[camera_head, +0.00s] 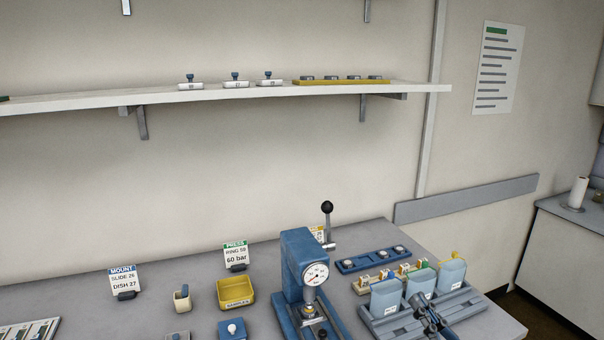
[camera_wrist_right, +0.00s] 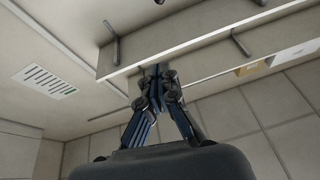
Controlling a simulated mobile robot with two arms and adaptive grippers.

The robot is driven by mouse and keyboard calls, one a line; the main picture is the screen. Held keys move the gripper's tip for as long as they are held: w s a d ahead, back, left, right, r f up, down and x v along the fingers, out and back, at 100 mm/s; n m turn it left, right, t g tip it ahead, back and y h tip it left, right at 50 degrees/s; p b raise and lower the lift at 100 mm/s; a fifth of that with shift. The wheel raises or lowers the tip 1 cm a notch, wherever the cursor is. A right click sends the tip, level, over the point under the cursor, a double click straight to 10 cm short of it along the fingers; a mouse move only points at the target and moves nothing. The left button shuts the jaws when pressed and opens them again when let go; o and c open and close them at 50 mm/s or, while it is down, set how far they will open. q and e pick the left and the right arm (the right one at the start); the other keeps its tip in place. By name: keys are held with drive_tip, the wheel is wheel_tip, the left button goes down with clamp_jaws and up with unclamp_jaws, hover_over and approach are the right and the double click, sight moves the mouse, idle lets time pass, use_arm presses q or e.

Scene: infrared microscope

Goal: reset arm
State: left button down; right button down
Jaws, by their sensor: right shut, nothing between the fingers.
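My right gripper (camera_head: 428,312) shows at the lower right in the head view, in front of the blue-grey rack (camera_head: 378,329) with its pale blue containers (camera_head: 450,275). Its fingers are together and hold nothing. In the right wrist view the gripper (camera_wrist_right: 157,72) points up toward the underside of a white shelf, with its fingertips closed and empty. My left gripper is in neither view.
A blue press (camera_head: 300,262) with a gauge and lever stands mid-bench. A yellow bin (camera_head: 235,293), sign cards (camera_head: 124,280) and a blue tray (camera_head: 369,261) are on the bench. The wall shelf (camera_head: 160,97) holds small pieces. Bare bench lies between them.

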drive_tip(key=s+f+m+g+h, duration=0.1)
drive_tip(key=s+f+g+h, duration=0.25)
drive_tip(key=f, duration=0.55)
drive_tip(key=s+f+m+g+h, duration=0.2)
drive_tip(key=s+f+g+h, duration=0.15)
drive_tip(key=f, duration=0.55)
drive_tip(key=s+a+f+n+g+h, duration=0.1)
drive_tip(key=s+f+g, duration=0.35)
drive_tip(key=s, duration=0.45)
drive_tip(key=s+f+g+h, duration=0.1)
drive_tip(key=s+f+g, duration=0.4)
drive_tip(key=s, duration=0.5)
wheel_tip(320, 180, down, 26)
drive_tip(key=s+g, duration=0.2)
drive_tip(key=s+d+f+g, duration=0.1)
drive_tip(key=s+d+f, duration=0.1)
drive_tip(key=s+f, duration=1.3)
drive_tip(key=shift+s+d+n, duration=0.25)
drive_tip(key=shift+s+n, duration=0.05)
drive_tip(key=shift+s, duration=0.25)
drive_tip(key=shift+f, duration=0.1)
